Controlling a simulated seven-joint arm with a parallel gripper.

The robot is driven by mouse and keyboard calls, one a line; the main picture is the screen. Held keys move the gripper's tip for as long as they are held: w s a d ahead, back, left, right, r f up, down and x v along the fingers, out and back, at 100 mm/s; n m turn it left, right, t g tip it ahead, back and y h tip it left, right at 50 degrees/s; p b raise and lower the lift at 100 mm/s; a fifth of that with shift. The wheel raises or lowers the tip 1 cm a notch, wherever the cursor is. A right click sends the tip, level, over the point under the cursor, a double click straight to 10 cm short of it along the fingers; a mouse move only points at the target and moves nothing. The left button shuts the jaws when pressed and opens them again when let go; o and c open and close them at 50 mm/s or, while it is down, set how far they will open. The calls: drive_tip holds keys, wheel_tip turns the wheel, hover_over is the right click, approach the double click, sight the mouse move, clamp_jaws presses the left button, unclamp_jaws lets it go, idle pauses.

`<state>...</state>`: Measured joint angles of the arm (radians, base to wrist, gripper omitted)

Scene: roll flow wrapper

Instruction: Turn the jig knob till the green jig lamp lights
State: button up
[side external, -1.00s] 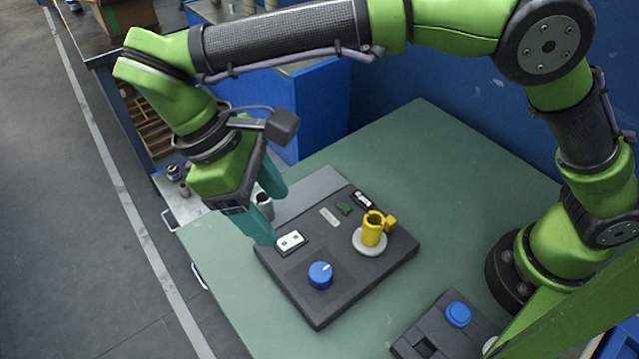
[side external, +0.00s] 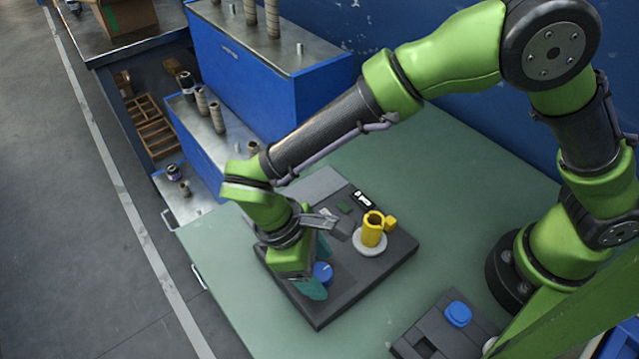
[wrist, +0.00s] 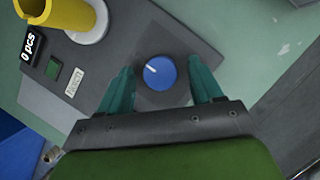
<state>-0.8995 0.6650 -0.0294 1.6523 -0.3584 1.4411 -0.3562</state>
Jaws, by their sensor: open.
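The blue jig knob (wrist: 159,72) has a white pointer line, which points to the upper left in the wrist view. It also shows in the side view (side external: 323,272), partly hidden by my gripper. My gripper (wrist: 161,70) is open, its teal fingers on either side of the knob with a gap on each side. In the side view my gripper (side external: 317,268) is low over the jig plate (side external: 335,305). I cannot tell how far down the fingers reach beside the knob. The small green square lamp (wrist: 53,68) looks dark; it also shows in the side view (side external: 344,207).
A yellow cup-like part (side external: 373,229) stands on a white disc on the jig. A blue button (side external: 458,314) sits on a dark box at the front right. The green table is clear between them.

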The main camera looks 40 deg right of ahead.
drive_tip(key=c, duration=1)
drive_tip(key=m+y, duration=0.1)
drive_tip(key=m, duration=0.2)
drive_tip(key=m+g+y, duration=0.1)
drive_tip(key=m, duration=0.1)
drive_tip(key=shift+w+d+m, duration=0.15)
drive_tip(key=shift+d+m, duration=0.05)
drive_tip(key=shift+m, duration=0.2)
drive_tip(key=m+y, duration=0.2)
drive_tip(key=m, duration=0.3)
drive_tip(key=shift+d+m, duration=0.1)
drive_tip(key=shift+m, duration=0.2)
drive_tip(key=o, duration=1)
